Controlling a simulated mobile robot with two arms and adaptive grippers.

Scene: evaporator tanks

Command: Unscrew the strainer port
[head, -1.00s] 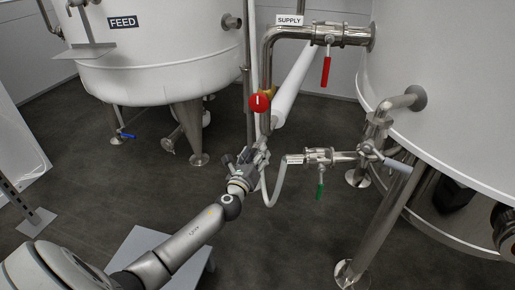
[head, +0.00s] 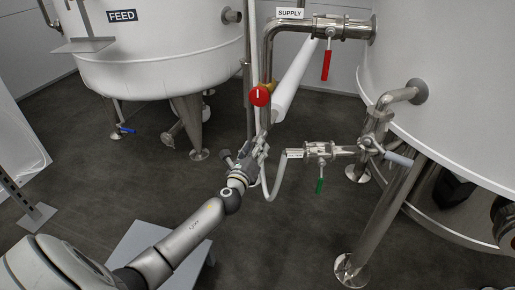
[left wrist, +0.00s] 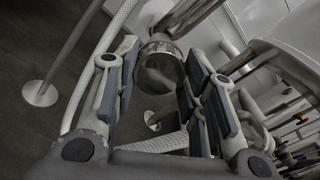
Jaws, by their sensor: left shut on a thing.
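The strainer port shows in the left wrist view as a shiny round metal end (left wrist: 160,66) on a slanting steel pipe. My left gripper (left wrist: 158,82) has its two padded fingers on either side of this end and is shut on it. In the head view my left gripper (head: 257,152) is at the lower end of the slanting steel strainer pipe (head: 265,120), below a red round knob (head: 260,96). The gripper hides most of the port there. My right gripper is not in view.
A pale hose (head: 277,182) hangs close to my gripper on its right. A valve with a green handle (head: 319,186) and a supply valve with a red handle (head: 327,65) are to the right. The FEED tank (head: 160,55) stands behind. Floor at left is open.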

